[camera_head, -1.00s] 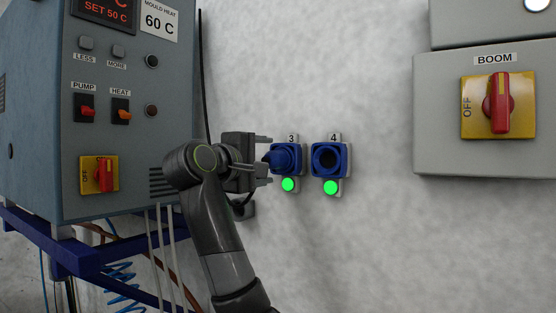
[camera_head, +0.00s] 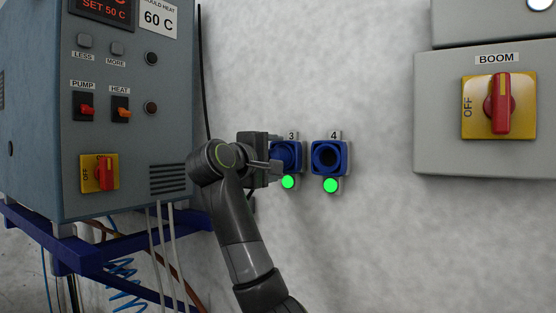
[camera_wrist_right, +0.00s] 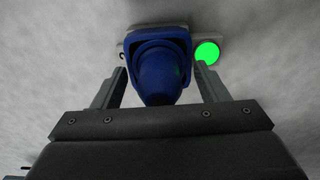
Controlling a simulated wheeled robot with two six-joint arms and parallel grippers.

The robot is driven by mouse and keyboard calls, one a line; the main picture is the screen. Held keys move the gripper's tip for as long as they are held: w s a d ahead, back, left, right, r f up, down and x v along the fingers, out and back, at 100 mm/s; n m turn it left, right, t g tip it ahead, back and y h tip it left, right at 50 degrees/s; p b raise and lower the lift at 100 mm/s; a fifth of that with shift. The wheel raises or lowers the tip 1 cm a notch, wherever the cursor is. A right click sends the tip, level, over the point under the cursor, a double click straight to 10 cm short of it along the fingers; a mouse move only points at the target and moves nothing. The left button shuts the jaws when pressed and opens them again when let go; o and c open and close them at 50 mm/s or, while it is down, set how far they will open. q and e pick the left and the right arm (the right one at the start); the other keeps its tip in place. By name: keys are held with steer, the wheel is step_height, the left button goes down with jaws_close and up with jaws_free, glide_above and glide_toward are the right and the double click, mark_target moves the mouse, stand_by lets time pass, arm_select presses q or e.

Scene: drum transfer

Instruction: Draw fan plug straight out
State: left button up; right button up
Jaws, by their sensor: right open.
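A blue plug (camera_head: 285,154) sits in the blue wall socket marked 3 (camera_head: 297,146), with a lit green lamp (camera_head: 288,182) below it. No fan label is readable on it. My right gripper (camera_head: 279,153) is open at this plug. In the right wrist view, the plug (camera_wrist_right: 161,80) stands between the two open fingers (camera_wrist_right: 161,75), one on each side, with gaps visible. The gripper partly hides the plug in the head view. Socket 4 (camera_head: 329,158) to the right shows an empty dark opening and its own green lamp (camera_head: 330,185). My left gripper is not in view.
A blue-grey heater cabinet (camera_head: 130,150) with switches stands left of my arm on a blue frame (camera_head: 85,258). Pale hoses (camera_head: 160,250) hang below it. A grey BOOM switch box (camera_head: 440,115) is at the right.

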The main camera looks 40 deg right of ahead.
stand_by(0.7)
steer(key=shift+c, duration=0.5)
jaws_close()
steer(key=shift+a, duration=0.1)
steer(key=shift+s+a, duration=0.1)
steer(key=shift+a, duration=0.1)
steer(key=shift+b+v, duration=0.45)
steer(key=shift+v, duration=0.5)
steer(key=shift+b+v, duration=0.4)
steer(key=shift+v, duration=1.25)
